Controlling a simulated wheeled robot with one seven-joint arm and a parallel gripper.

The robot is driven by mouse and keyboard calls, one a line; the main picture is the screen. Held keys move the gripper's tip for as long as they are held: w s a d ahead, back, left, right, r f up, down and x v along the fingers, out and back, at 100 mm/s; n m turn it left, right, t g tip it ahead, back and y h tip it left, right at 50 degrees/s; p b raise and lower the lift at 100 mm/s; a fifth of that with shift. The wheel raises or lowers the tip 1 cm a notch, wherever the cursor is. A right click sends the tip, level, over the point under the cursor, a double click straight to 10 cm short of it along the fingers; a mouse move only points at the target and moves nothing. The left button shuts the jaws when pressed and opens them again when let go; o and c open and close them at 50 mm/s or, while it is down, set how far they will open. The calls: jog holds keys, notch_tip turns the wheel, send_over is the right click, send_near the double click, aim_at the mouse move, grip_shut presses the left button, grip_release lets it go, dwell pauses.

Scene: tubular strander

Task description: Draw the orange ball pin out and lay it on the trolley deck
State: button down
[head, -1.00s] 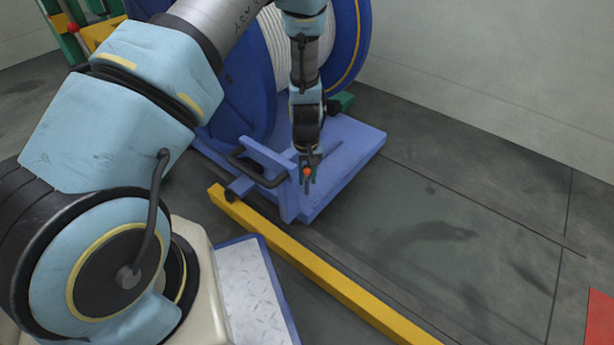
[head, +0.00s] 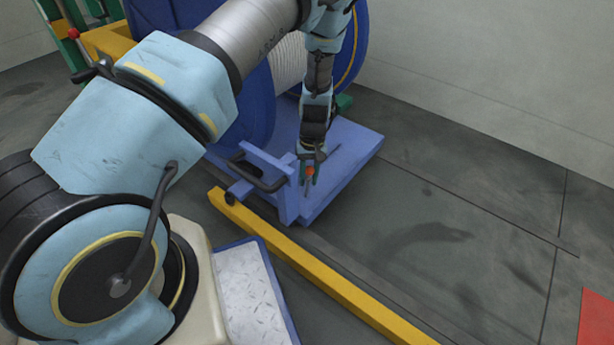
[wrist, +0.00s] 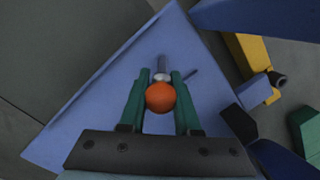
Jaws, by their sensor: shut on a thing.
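The orange ball pin shows its ball (head: 310,170) in the head view, with a thin grey shank below it. In the wrist view the orange ball (wrist: 160,97) sits between the green fingers, and a pale collar and grey shank extend past it. My gripper (head: 308,165) is shut on the pin and points down at the trolley's blue deck (head: 352,160). The deck also fills the middle of the wrist view (wrist: 95,110). Whether the shank's tip touches the deck cannot be told.
A dark thin strip lies on the deck beside the pin. A blue upright with a black handle (head: 262,180) stands at the deck's near side. A blue reel (head: 235,95) stands behind. A yellow floor rail (head: 320,270) runs in front.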

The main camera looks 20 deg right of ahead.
jog(key=shift+w+d+f+y, duration=0.15)
jog(key=shift+d+y, duration=0.15)
jog(key=shift+w+d+f+g, duration=0.1)
jog(key=shift+d+f+g, duration=0.05)
jog(key=shift+g, duration=0.15)
jog(key=shift+w+d+f+g+y+b, duration=0.15)
jog(key=shift+w+d+g+y+b, duration=0.15)
jog(key=shift+d+y+b, duration=0.45)
jog(key=shift+a, duration=0.1)
jog(key=shift+w+y, duration=0.1)
jog(key=shift+y, duration=0.15)
jog(key=c, duration=0.5)
grip_release()
jog(key=shift+c, duration=0.2)
jog(key=shift+r, duration=0.2)
